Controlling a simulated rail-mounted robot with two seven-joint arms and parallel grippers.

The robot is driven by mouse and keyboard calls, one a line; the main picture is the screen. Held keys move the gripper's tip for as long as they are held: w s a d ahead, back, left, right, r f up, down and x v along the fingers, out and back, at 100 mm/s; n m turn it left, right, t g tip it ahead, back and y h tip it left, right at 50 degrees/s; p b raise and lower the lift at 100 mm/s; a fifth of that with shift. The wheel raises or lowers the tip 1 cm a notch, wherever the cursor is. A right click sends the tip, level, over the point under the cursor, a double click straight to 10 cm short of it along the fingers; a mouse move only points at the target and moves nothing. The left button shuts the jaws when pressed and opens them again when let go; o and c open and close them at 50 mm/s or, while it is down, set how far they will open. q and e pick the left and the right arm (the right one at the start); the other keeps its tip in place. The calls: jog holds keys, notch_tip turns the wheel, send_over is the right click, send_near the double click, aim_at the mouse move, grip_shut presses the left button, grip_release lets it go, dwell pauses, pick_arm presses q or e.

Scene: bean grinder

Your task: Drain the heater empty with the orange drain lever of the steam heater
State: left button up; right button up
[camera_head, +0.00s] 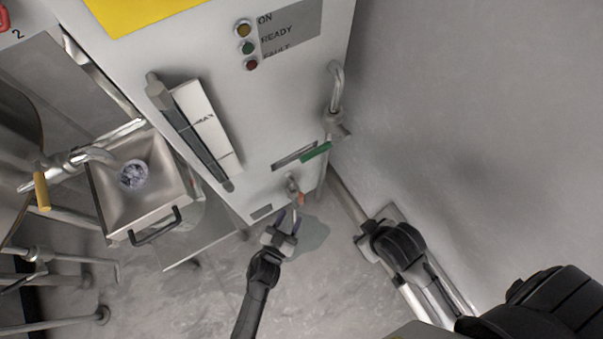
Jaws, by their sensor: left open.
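The steam heater (270,120) is a tall pale cabinet in the middle of the head view. Its small orange drain lever (300,198) sits low on the front, by a short metal valve fitting (291,186). My left gripper (286,218) is open just below the lever, with its fingers pointing up at it. The fingertips are close to the lever and valve; I cannot tell whether they touch. My right arm is at the lower right, and its gripper's fingers cannot be made out.
A green lever (316,152) is above the orange one. A sight gauge (190,135) and status lamps (246,47) are on the heater front. A dark wet patch (312,236) lies on the floor. A grey wall (480,130) bounds the right.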

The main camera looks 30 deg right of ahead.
aim_at(300, 199)
pick_arm(q)
jog(key=b+x, duration=0.3)
jog(key=x, duration=0.4)
jog(key=shift+w+d+f, duration=0.15)
jog(key=shift+d, duration=0.05)
jog(key=shift+w+d+b, duration=0.25)
jog(key=shift+w+b, duration=0.05)
jog(key=shift+b, duration=0.05)
jog(key=c, duration=0.7)
grip_shut()
